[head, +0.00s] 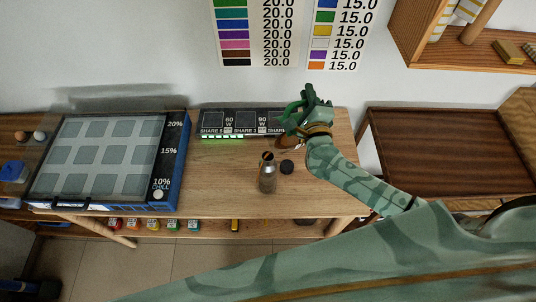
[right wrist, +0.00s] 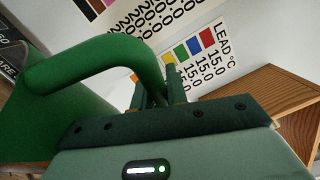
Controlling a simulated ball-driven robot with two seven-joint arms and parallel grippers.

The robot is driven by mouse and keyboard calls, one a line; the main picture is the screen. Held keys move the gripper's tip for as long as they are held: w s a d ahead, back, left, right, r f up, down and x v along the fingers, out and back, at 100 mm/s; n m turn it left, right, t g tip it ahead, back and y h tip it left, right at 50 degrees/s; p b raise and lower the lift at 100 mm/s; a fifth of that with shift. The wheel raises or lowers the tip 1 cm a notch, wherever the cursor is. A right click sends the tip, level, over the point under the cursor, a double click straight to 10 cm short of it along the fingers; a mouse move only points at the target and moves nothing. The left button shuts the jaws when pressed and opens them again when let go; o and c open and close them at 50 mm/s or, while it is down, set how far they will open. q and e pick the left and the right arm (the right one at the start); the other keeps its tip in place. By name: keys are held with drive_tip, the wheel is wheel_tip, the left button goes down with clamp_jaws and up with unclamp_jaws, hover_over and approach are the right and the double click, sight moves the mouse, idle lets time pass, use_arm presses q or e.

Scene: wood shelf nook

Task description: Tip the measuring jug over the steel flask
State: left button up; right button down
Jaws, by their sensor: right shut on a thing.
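The steel flask (head: 267,178) stands upright on the wooden table, its dark mouth open at the top. The green measuring jug (head: 291,114) is up near the back edge of the table, above and to the right of the flask. My right gripper (head: 310,106) is shut on the jug's handle. In the right wrist view the jug's thick green handle (right wrist: 105,52) runs down between the fingers, with the jug's body (right wrist: 42,115) to the left. The jug's inside is hidden. My left gripper is in neither view.
A round black cap (head: 287,167) lies just right of the flask. A blue-edged case with a grey grid lid (head: 174,160) fills the table's left end. A dark panel (head: 245,121) stands along the back. A wooden tray (head: 440,145) is to the right. The table left of the flask is clear.

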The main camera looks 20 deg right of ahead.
sight(302, 103)
drive_tip(key=shift+s+a+r+n+t+p, duration=0.25)
drive_tip(key=shift+a+r+n, duration=0.2)
drive_tip(key=shift+a, duration=0.25)
drive_tip(key=shift+s+a+r+n+t+p, duration=0.15)
drive_tip(key=shift+a+r+n+p, duration=0.25)
drive_tip(key=shift+a, duration=0.3)
idle(0.6)
drive_tip(key=shift+d, duration=0.1)
drive_tip(key=d+f, duration=0.1)
drive_tip(key=d+m+b, duration=0.1)
drive_tip(key=w+d+f+m+g+b, duration=0.1)
drive_tip(key=shift+d+f, duration=0.3)
drive_tip(key=shift+d, duration=0.05)
drive_tip(key=shift+w+d+m, duration=0.1)
drive_tip(key=shift+m, duration=0.15)
drive_tip(key=shift+d+f+m+g+b, duration=0.3)
drive_tip(key=shift+d+f+b, duration=0.05)
drive_tip(key=shift+f, duration=0.1)
drive_tip(key=w+d+f+m+g+y+b, duration=0.1)
drive_tip(key=d+f+m+b, duration=0.3)
drive_tip(key=f, duration=0.6)
drive_tip(key=w+d+f+m+g+y+b, duration=0.1)
drive_tip(key=d+f+m+g+y+b, duration=0.2)
drive_tip(key=f, duration=0.7)
drive_tip(key=shift+w+d+f+m+b, duration=0.2)
drive_tip(key=shift+w+d+m+b, duration=0.15)
drive_tip(key=shift+d+m+b, duration=1.2)
drive_tip(key=shift+a+r+p, duration=0.15)
drive_tip(key=shift+a+p, duration=0.05)
drive_tip(key=shift+p, duration=0.1)
